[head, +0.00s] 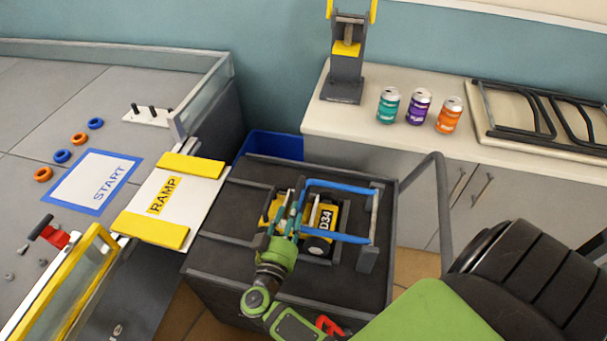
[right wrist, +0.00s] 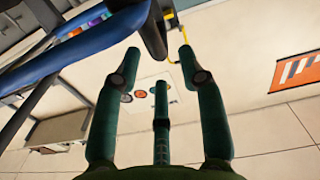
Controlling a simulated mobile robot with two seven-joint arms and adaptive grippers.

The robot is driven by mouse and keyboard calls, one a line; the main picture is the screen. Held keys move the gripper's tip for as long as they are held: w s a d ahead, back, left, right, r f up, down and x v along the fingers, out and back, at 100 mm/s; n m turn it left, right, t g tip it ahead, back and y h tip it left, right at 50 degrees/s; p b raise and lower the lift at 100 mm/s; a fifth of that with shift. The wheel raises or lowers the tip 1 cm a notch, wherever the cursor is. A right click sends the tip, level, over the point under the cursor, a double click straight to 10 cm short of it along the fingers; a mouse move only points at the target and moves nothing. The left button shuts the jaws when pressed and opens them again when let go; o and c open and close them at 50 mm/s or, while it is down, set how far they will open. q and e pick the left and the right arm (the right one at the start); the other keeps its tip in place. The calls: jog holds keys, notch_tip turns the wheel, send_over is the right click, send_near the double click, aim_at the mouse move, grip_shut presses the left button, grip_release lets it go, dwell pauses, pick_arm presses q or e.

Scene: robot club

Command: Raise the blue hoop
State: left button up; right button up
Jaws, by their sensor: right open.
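The blue hoop (head: 338,187) is a U-shaped bar on the dark cart (head: 225,262), lying low and roughly level around a yellow and black vehicle marked D34 (head: 325,215). Its right ends meet grey uprights (head: 373,215). In the right wrist view, the blue hoop (right wrist: 85,45) crosses the upper left, outside the fingers. My right gripper (head: 290,205) is open beside the hoop's left end, partly covering the vehicle. Its three green fingers (right wrist: 159,60) are spread and hold nothing; a dark bar shows by their tips. Contact with the hoop cannot be told. My left gripper is out of view.
A field table with a START mat (head: 62,200) and a yellow-edged ramp (head: 200,170) is at left. The counter behind holds three cans (head: 419,106), a grey stand (head: 346,80) and a dark frame (head: 535,110).

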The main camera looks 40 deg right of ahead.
aim_at(298, 192)
jog(key=shift+w+d+f, duration=0.1)
jog(key=shift+w+d, duration=0.2)
jog(key=shift+d, duration=0.05)
jog(key=shift+w+d, duration=0.25)
jog(key=shift+d, duration=0.05)
jog(key=b+x, duration=0.2)
jog(key=shift+w+d, duration=0.25)
jog(key=shift+d, duration=0.05)
jog(key=shift+b+x, duration=0.35)
jog(key=shift+x, duration=0.75)
jog(key=shift+w+d, duration=0.15)
jog(key=shift+d, duration=0.05)
grip_shut()
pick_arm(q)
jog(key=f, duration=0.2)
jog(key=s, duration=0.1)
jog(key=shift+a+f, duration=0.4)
